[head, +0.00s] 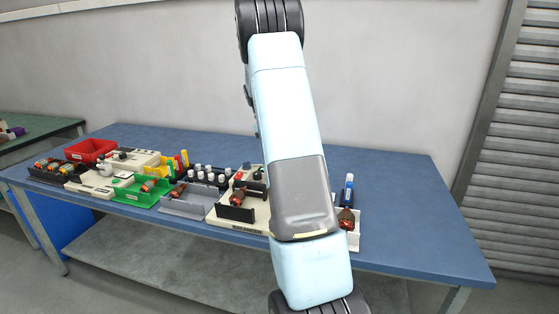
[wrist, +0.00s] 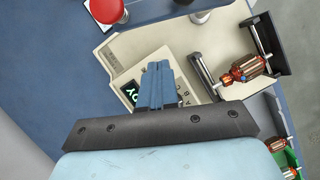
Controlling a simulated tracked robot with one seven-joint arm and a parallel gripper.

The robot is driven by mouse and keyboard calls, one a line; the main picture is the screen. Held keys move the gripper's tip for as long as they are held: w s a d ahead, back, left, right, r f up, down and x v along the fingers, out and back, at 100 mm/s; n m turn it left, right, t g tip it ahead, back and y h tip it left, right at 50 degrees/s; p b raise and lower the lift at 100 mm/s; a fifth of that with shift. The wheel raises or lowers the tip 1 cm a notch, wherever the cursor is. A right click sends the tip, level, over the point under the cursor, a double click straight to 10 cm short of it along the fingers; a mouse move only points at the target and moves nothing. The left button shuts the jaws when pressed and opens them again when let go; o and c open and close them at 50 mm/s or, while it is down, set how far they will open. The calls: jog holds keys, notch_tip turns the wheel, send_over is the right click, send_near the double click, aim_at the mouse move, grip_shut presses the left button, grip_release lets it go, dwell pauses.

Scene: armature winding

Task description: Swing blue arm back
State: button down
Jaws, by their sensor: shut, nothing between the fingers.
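In the wrist view my gripper (wrist: 158,66) points at a cream machine (wrist: 118,44), its blue-grey fingers together and empty. The fingers overlap the machine's panel, beside a small dark display (wrist: 132,92) with green letters. Whether they touch anything I cannot tell. An armature (wrist: 246,69) with copper windings lies across the machine at right, between a silver bar (wrist: 202,70) and a dark bracket (wrist: 272,48). I cannot make out a separate blue arm; it may be hidden by the gripper. In the head view my own arm hides the gripper and part of the cream machine (head: 245,217).
The blue bench (head: 410,220) is clear at right. Left of the machine stand a grey tray (head: 186,207), a green bin (head: 138,195) and a red bin (head: 91,149). A white tray (head: 354,236) holding an armature stands right of my arm. A red knob (wrist: 107,10) rises near the machine.

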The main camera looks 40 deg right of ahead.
jog(key=v, duration=0.6)
jog(key=shift+w+a+f, duration=0.2)
jog(key=shift+w+a, duration=0.1)
jog(key=shift+a, duration=0.1)
